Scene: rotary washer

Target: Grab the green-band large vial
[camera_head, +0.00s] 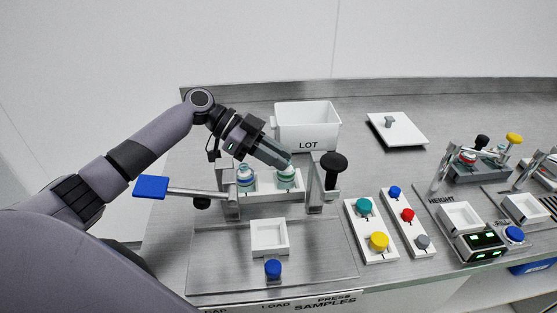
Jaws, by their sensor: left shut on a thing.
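Two large vials stand side by side in a white rack (267,187) on the metal bench. The green-band vial (286,180) is the right one. The other vial (245,181), to its left, has a blue band. My left arm reaches in from the left, and my left gripper (286,163) is shut on the top of the green-band vial, which looks upright in the rack. The fingertips are small and partly hide the vial's cap. My right gripper is not in view.
A lever with a blue paddle (151,187) and a post with a black knob (334,163) flank the rack. The white LOT bin (306,124) stands behind. Button panels (371,232) are at the right, and an empty white tray (269,250) is in front.

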